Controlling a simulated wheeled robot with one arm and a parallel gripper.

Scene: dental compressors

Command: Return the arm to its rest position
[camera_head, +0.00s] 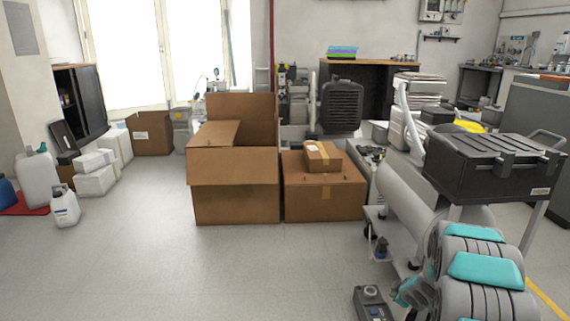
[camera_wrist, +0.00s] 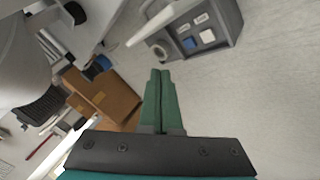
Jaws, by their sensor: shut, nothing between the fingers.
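My gripper (camera_wrist: 161,72) shows in the wrist view with its two green fingers together, shut and empty. It points toward the floor and a grey control box (camera_wrist: 205,30) with blue and white buttons, which looks apart from the fingertips. In the head view my grey and teal arm is folded at the lower right. My gripper's fingertips cannot be made out there. The same grey box (camera_head: 372,302) stands near the bottom edge, left of my arm.
An open cardboard box (camera_head: 235,198) and a closed box (camera_head: 325,197) with a small carton (camera_head: 322,157) on top stand mid-floor. A tank (camera_head: 390,195) and black case (camera_head: 490,165) are close at right. White jugs (camera_head: 65,207) stand at left. The front left floor is clear.

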